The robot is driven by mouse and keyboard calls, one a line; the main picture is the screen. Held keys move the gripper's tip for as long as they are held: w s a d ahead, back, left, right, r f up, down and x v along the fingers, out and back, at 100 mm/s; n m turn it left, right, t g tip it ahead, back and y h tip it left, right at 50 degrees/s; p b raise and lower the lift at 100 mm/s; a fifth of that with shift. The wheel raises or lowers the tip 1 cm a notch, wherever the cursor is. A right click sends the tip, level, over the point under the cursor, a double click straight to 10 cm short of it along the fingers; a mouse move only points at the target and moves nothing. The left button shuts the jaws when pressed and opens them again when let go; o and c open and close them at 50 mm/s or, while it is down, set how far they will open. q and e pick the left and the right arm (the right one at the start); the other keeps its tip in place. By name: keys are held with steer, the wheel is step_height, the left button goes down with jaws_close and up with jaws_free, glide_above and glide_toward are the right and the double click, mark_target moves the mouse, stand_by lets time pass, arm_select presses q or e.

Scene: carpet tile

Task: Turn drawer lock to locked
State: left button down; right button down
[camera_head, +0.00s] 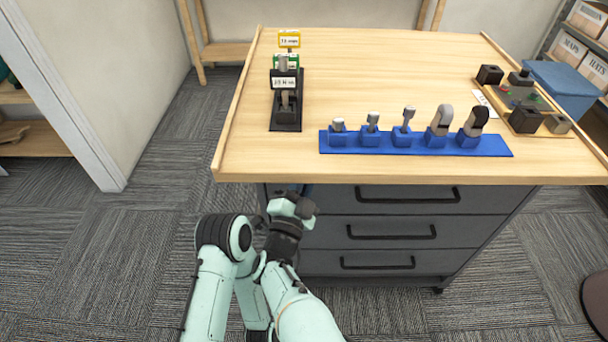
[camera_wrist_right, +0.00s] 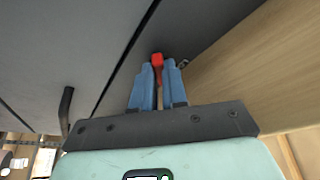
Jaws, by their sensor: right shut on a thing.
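The dark grey drawer unit (camera_head: 325,232) stands under the wooden worktop, with its drawers closed. My right gripper (camera_wrist_right: 158,88) shows in the wrist view with its blue fingers close together on a small red tab (camera_wrist_right: 157,60), at the dark drawer front (camera_wrist_right: 110,35). I cannot tell how the tab is turned, and any keyhole or lock face behind it is hidden. A small metallic piece (camera_wrist_right: 183,64) sits just right of the fingertips. In the head view an arm reaches the unit's upper left corner, where its wrist hides the lock area. My left gripper is not distinguishable in either view.
The worktop (camera_head: 370,75) overhangs the drawers and its wood is close beside the gripper. A blue rack (camera_head: 415,150) with several tools, a black stand (camera_head: 285,127) and a tray stand on top. Carpet on the left is free.

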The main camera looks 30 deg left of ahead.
arm_select(q)
steer(key=shift+w+r, duration=0.25)
steer(key=shift+w, duration=0.05)
arm_select(e)
steer(key=shift+w+d+n+g+y, duration=0.15)
steer(key=shift+n+y, duration=0.9)
steer(key=shift+n, duration=1.1)
steer(key=shift+d+n+g+y, duration=0.1)
steer(key=shift+n+y, duration=0.9)
steer(key=shift+n, duration=1.1)
steer(key=shift+w+d+n+g+y, duration=0.15)
steer(key=shift+n+y, duration=0.9)
steer(key=shift+n, duration=1.4)
steer(key=c, duration=1.2)
jaws_free()
steer(key=shift+o, duration=0.2)
steer(key=shift+f, duration=0.1)
steer(key=shift+s, duration=0.1)
